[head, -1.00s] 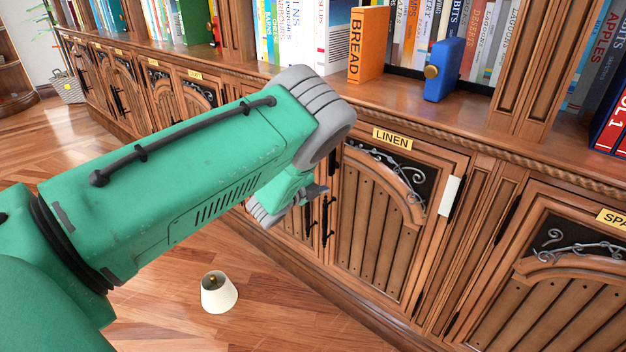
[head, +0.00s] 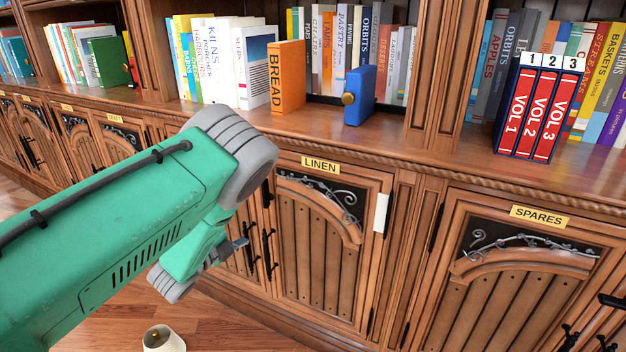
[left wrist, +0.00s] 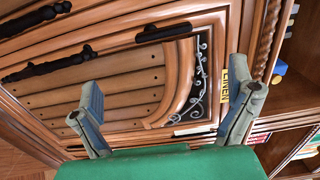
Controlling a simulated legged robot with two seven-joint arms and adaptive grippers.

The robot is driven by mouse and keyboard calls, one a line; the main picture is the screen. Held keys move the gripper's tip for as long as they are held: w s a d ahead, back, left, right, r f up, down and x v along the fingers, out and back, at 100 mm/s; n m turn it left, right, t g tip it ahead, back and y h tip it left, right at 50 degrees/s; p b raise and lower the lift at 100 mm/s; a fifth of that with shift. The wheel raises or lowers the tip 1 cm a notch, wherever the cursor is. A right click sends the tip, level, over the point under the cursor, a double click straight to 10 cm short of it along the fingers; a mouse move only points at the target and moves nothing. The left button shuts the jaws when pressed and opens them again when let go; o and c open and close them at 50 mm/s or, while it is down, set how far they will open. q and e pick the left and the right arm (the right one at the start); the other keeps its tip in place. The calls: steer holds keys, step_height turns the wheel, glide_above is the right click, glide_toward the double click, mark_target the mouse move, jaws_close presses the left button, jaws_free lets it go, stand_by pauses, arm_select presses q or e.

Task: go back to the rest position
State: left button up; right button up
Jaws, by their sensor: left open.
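My left arm reaches in from the left in the head view, in front of the cabinet doors under the shelf. My left gripper (head: 238,246) is partly hidden behind my own forearm there. In the left wrist view, my left gripper (left wrist: 165,108) has its two fingers wide apart with nothing between them. It faces the linen cabinet door (left wrist: 110,95), which also shows in the head view (head: 312,245). My right gripper is in neither view.
On the shelf stand an orange book marked BREAD (head: 287,80), a blue object with a brass knob (head: 362,95) and three red volumes (head: 530,110). A cream lampshade-like object (head: 163,340) is on the floor. The spares cabinet door (head: 520,285) is at right.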

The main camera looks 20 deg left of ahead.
arm_select(q)
steer(key=s+d+f+n+g+y+p, duration=0.2)
steer(key=s+f+n+g+p, duration=0.3)
steer(key=s, duration=0.4)
steer(key=s+d+f+n+g+y+p, duration=0.1)
steer(key=s+d+f+n+g+p, duration=0.1)
steer(key=s+f+n+g, duration=0.45)
steer(key=s+d+r+n+g+p, duration=0.1)
steer(key=s+d+n+g, duration=0.1)
steer(key=s, duration=0.5)
steer(key=s+d+r+n+g+h+p, duration=0.1)
steer(key=s+d+r+n+g, duration=0.1)
steer(key=s+d, duration=0.2)
steer(key=s+d+r+n+g+p, duration=0.1)
steer(key=s+d+n+g, duration=0.1)
steer(key=s, duration=0.8)
steer(key=shift+s+d+r+n+p, duration=0.35)
steer(key=shift+d+n, duration=0.2)
steer(key=shift+d, duration=0.2)
steer(key=shift+w+f, duration=0.1)
